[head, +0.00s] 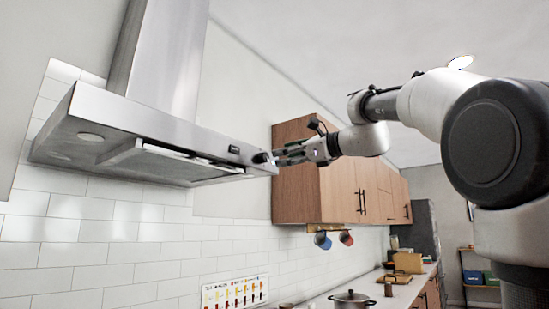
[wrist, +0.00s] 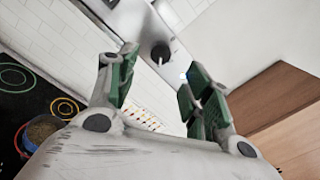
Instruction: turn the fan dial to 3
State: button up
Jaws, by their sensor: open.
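The fan dial (head: 261,157) is a small black round knob near the right end of the steel range hood's front edge (head: 205,143). In the wrist view the dial (wrist: 160,52) shows as a dark disc with a pale mark at its lower side; no number can be read. My gripper (head: 281,156) is just right of the dial in the head view. In the wrist view my gripper (wrist: 158,75) is open, its green-padded fingers apart, with the dial seen between and slightly beyond the tips. I cannot tell whether a finger touches it.
Wooden wall cabinets (head: 310,183) stand close behind my gripper. Below are a cooktop (wrist: 35,90), a pot (head: 351,300) and a colourful chart (head: 235,293) on the tiled wall.

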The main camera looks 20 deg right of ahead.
jog(key=v, duration=0.5)
jog(key=shift+s+d, duration=0.1)
dwell(0.4)
jog(key=s+d+f+n+g+h, duration=0.1)
jog(key=d+f+n+h, duration=0.15)
jog(key=f, duration=0.45)
jog(key=s+d+f+n+g+h, duration=0.15)
jog(key=f+n, duration=0.25)
jog(key=f, duration=0.4)
jog(key=d+f+n+g+h, duration=0.2)
jog(key=d+f+n, duration=0.1)
jog(key=f, duration=0.4)
jog(key=s+f+n+g+h, duration=0.2)
jog(key=s+f+n, duration=0.4)
jog(key=s+f, duration=0.4)
jog(key=s+d+f+n+g+h, duration=0.1)
jog(key=s+f+n+g+h, duration=0.1)
jog(key=s+f+n+g, duration=0.2)
jog(key=shift+s+f+n, duration=1.75)
jog(key=shift+s+f, duration=1.95)
jog(key=shift+f, duration=2.95)
